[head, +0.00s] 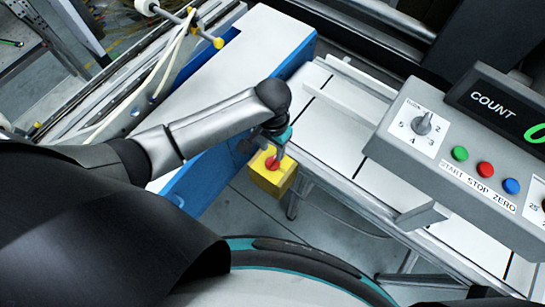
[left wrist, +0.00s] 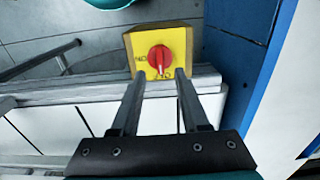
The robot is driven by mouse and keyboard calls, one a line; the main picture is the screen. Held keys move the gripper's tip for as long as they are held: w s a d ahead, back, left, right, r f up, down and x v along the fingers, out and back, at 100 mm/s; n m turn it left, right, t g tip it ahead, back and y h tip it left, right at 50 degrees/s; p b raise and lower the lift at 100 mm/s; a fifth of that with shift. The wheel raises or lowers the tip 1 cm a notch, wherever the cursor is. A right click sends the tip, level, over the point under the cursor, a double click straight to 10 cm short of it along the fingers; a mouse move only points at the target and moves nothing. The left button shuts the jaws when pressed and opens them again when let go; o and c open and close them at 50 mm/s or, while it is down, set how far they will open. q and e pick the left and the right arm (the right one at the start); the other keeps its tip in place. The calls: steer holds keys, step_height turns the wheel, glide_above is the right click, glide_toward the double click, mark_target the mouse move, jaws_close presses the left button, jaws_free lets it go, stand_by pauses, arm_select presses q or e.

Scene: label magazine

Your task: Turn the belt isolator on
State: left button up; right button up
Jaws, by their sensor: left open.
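The belt isolator is a yellow box with a red rotary knob (head: 272,162), mounted at the belt's side near the blue-edged table. It also shows in the left wrist view, where the red knob (left wrist: 160,57) sits on the yellow face (left wrist: 180,38). Small marks beside the knob are too small to read surely. My left gripper (head: 265,143) is just above the box in the head view. In the left wrist view its two fingers (left wrist: 158,76) are apart, with the knob in line between their tips; contact cannot be told. My right gripper is not in view.
A grey control panel (head: 400,155) with a count display (head: 495,105), a dial and coloured buttons stands at the right. The white belt (head: 335,130) runs beside the isolator. A white table with a blue side (head: 205,182) lies left of it.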

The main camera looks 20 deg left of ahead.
mark_target(272, 160)
arm_select(q)
steer(key=shift+f+b, duration=0.55)
steer(key=shift+f, duration=2.25)
steer(key=shift+c, duration=0.2)
jaws_close()
